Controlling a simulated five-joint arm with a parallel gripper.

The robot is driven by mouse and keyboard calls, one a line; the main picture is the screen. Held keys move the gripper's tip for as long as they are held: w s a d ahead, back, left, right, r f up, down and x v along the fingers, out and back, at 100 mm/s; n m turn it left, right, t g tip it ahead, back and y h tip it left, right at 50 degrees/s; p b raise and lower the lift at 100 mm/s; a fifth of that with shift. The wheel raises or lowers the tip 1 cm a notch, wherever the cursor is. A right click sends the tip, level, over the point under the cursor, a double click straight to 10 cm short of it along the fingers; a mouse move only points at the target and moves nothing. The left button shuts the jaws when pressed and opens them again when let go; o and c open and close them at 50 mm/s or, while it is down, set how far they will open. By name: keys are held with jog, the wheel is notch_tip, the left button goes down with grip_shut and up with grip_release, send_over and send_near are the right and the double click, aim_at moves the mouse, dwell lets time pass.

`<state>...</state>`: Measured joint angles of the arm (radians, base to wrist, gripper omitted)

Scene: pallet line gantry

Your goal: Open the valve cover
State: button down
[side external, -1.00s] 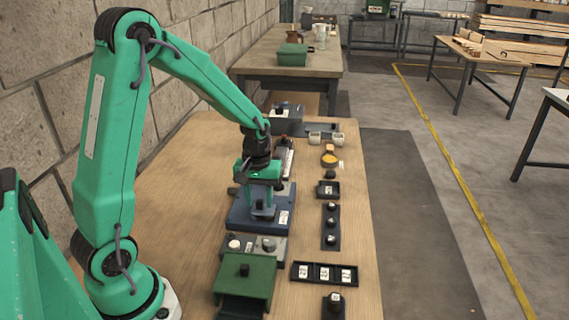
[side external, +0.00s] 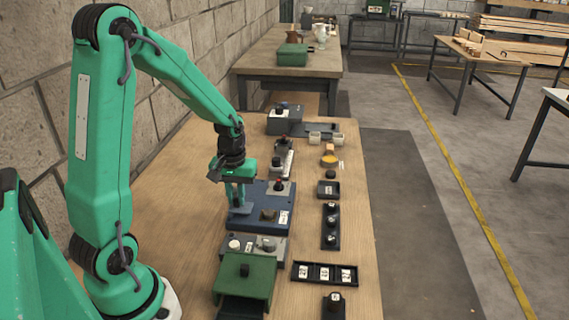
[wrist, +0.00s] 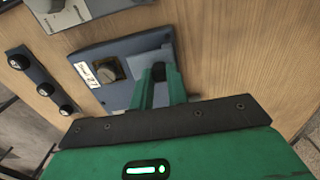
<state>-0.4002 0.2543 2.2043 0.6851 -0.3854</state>
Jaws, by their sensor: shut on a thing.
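The valve box is a blue, low housing (side external: 262,226) on the wooden bench in the side external view. Its dark round valve knob (side external: 268,214) stands uncovered beside a white label, and both also show in the wrist view (wrist: 107,68). The grey-blue cover plate (side external: 241,209) lies at the left part of the box top, clear of the knob. My gripper (side external: 238,201) is at this plate. In the wrist view my gripper (wrist: 160,82) is shut on the cover's black grip (wrist: 158,70), its lower part hidden between the fingers.
A green box (side external: 245,278) and a grey panel with knobs (side external: 252,248) stand in front. Black trays (side external: 324,272) line the right side. Bare wood lies to the left.

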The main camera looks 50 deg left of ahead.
aim_at(234, 199)
jog(key=shift+s+a, duration=0.25)
jog(key=c, duration=1.4)
grip_release()
jog(key=shift+o, duration=0.2)
jog(key=shift+r, duration=0.15)
jog(key=shift+r, duration=3.8)
jog(key=shift+d+r, duration=0.1)
